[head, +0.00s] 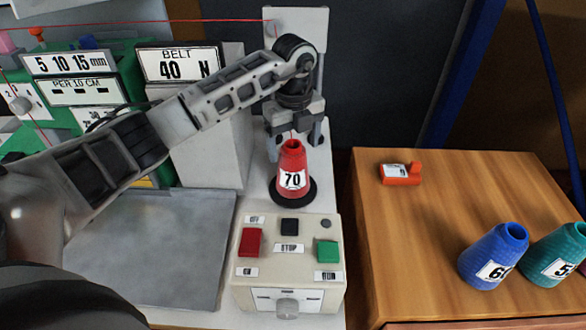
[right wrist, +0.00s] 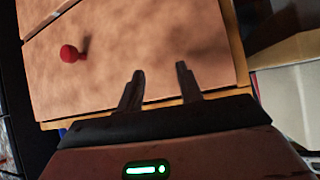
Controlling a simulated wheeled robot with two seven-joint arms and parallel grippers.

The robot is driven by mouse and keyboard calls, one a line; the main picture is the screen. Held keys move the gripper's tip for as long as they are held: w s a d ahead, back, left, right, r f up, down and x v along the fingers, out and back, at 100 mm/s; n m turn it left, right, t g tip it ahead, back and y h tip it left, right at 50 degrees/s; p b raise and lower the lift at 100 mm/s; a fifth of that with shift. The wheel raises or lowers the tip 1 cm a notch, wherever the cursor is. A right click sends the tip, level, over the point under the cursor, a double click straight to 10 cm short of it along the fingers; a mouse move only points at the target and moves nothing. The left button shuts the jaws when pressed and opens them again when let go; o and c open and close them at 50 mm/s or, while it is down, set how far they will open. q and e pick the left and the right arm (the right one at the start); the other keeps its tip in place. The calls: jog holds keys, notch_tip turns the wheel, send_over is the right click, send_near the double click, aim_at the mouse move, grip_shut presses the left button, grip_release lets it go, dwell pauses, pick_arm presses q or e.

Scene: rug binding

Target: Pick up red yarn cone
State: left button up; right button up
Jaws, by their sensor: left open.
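The red yarn cone (head: 292,170), with a label reading 70, stands upright on a round black base behind the control box. My left gripper (head: 296,138) is directly above and slightly behind the cone's top in the head view, pointing down. Its fingers are apart, on either side of the cone's tip in the picture; whether they reach down to the cone is hard to tell. My right gripper (right wrist: 158,78) shows in the right wrist view, fingers apart and empty, in front of a wooden surface.
A control box (head: 285,240) with red, black and green buttons stands in front of the cone. A wooden cabinet top (head: 440,230) at right holds a blue cone (head: 492,255), a green cone (head: 556,255) and an orange labelled item (head: 400,174). A red knob (right wrist: 69,53) shows on wood.

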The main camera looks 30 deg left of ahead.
aim_at(293, 167)
pick_arm(q)
jog(key=f, duration=0.2)
jog(key=f+p, duration=0.1)
jog(key=f, duration=0.2)
jog(key=shift+a+f, duration=0.2)
jog(key=shift+f, duration=0.1)
jog(key=c, duration=1.3)
